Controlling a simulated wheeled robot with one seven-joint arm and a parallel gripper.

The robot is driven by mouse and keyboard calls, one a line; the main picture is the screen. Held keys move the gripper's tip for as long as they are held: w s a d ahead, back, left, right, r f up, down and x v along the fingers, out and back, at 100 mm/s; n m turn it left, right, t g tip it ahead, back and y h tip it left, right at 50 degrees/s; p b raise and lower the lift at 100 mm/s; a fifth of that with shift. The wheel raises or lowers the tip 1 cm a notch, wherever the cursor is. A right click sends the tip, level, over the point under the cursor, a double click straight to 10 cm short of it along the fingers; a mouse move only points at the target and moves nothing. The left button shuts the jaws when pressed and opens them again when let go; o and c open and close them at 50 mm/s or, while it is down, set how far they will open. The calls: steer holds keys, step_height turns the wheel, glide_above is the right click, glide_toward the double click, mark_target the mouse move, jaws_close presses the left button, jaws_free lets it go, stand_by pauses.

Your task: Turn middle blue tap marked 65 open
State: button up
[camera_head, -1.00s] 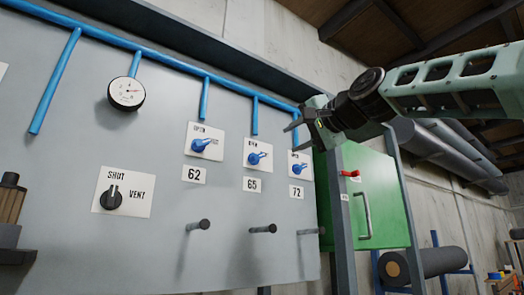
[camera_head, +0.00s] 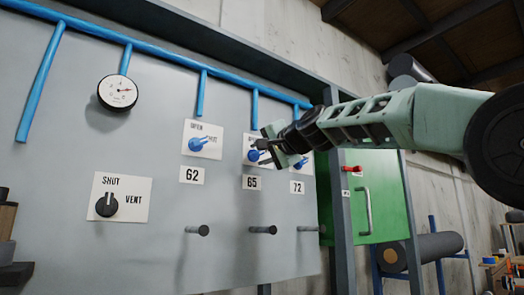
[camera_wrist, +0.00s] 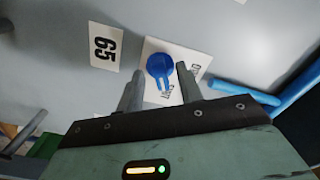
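The blue tap (camera_wrist: 159,66) sits on a white label plate (camera_wrist: 150,47) beside the card marked 65 (camera_wrist: 103,46). In the wrist view its narrow handle points down, toward the lower word on the plate; I cannot read that word surely. My gripper (camera_wrist: 158,72) is open, one finger on each side of the tap, with no clear contact. In the head view the gripper (camera_head: 264,142) is in front of the plate and partly hides it. The tap (camera_head: 253,155) shows just below the fingers, above its 65 card (camera_head: 252,183).
Tap 62 (camera_head: 197,145) is to the left; tap 72 (camera_head: 300,163) is close on the right, partly behind my gripper. Blue pipes (camera_head: 201,92) run above. Dark pegs (camera_head: 264,230) stick out below. A green cabinet (camera_head: 375,190) stands to the right.

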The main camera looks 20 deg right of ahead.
jaws_close()
steer(key=n+b, duration=0.2)
steer(key=n, duration=0.1)
steer(key=shift+f, duration=0.15)
steer(key=n+b, duration=0.1)
steer(key=n, duration=0.1)
steer(key=shift+n, duration=0.4)
steer(key=n+b, duration=0.2)
steer(key=n, duration=0.4)
stand_by(0.4)
